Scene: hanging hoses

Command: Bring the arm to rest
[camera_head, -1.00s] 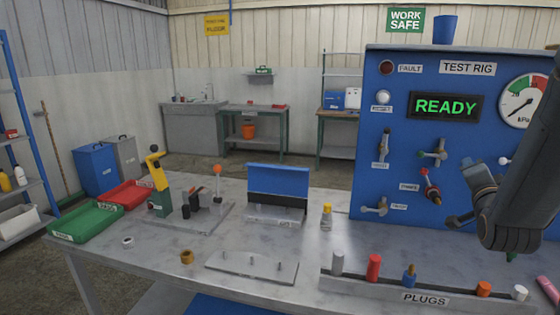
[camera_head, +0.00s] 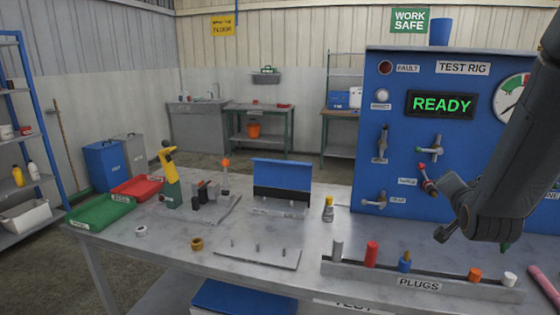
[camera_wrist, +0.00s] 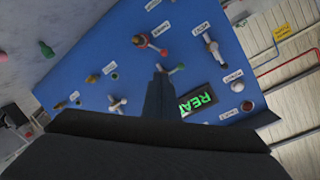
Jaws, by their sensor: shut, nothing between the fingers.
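My arm (camera_head: 510,180) reaches in from the right edge in the head view, in front of the blue test rig panel (camera_head: 395,130). It covers part of the panel's right side and of the pressure gauge. In the wrist view my gripper (camera_wrist: 158,72) is a dark, narrow shape pointing at the panel (camera_wrist: 85,88). Its fingers are together with nothing between them. The red-handled valve (camera_head: 428,181) on the panel shows just left of my arm's joint. In the wrist view the green READY display (camera_wrist: 203,101) lies right of the fingers.
The grey bench (camera_head: 330,235) stands below the panel. A plug rack (camera_head: 420,282) with several coloured plugs runs along its front.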

